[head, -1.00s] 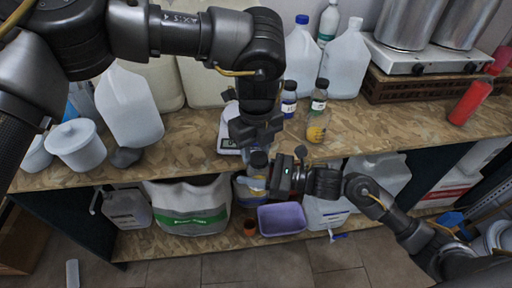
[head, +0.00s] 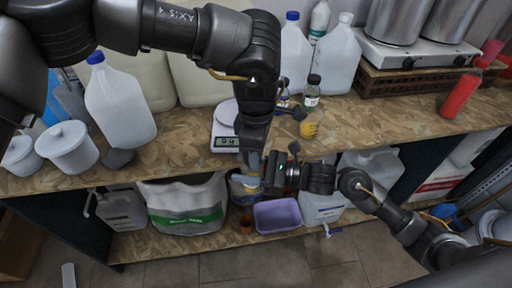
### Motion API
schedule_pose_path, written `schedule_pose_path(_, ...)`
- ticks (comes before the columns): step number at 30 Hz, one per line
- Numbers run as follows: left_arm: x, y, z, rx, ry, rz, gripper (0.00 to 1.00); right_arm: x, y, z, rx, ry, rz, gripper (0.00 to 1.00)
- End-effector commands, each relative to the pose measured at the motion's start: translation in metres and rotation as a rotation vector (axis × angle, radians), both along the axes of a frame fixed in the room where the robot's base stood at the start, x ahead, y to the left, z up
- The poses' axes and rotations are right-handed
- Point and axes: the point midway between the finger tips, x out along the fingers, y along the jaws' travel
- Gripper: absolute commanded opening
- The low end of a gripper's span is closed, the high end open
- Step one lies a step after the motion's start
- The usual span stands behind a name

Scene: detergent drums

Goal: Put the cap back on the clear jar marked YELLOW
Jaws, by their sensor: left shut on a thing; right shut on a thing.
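My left gripper (head: 251,160) reaches down from above, just in front of the bench edge. Its jaws are shut, apparently on the dark cap, which is mostly hidden. My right gripper (head: 268,178) comes in from the right, lower down, and is shut on the clear jar (head: 253,189). Only a small, pale yellowish part of the jar shows below the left jaws. The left gripper is directly above the jar. Whether the cap sits on the rim cannot be told, and the jar's lettering is unreadable.
A jar with yellow contents (head: 310,129) and a black-capped jar (head: 312,94) stand on the bench (head: 385,112), right of my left arm. A scale (head: 226,132) is behind the grippers. A purple tub (head: 278,217) and a white-green sack (head: 187,207) are on the lower shelf.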

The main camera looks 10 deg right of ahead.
Motion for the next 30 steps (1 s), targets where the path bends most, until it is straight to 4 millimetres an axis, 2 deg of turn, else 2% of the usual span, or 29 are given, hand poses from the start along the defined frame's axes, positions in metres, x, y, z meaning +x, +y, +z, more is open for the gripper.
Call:
schedule_pose_path(9, -0.005, 0.008, 0.000, 0.004, -0.002, -0.858, 0.18, -0.001, 0.000, -0.001, -0.001, 0.000, 0.002, 0.00)
schedule_pose_path(12, -0.006, 0.010, 0.000, 0.002, -0.002, -1.067, 0.18, -0.001, 0.000, -0.001, -0.001, 0.000, 0.002, 0.00)
schedule_pose_path(15, -0.006, 0.011, 0.000, 0.001, -0.003, -1.204, 0.18, -0.001, 0.000, -0.001, -0.001, 0.000, 0.002, 0.00)
schedule_pose_path(19, -0.006, 0.012, 0.000, 0.002, -0.003, -1.275, 0.18, -0.001, 0.000, -0.001, -0.001, 0.000, 0.003, 0.00)
schedule_pose_path(26, -0.006, 0.012, 0.000, 0.000, -0.003, -1.278, 0.18, -0.001, 0.001, -0.001, -0.001, 0.001, 0.003, 0.00)
schedule_pose_path(27, -0.006, 0.012, 0.000, 0.000, -0.003, -1.277, 0.40, -0.001, 0.001, -0.001, -0.001, 0.001, 0.003, 0.00)
schedule_pose_path(30, -0.006, 0.011, 0.000, 0.000, -0.003, -1.277, 0.54, -0.001, 0.001, -0.001, -0.001, 0.001, 0.003, 0.00)
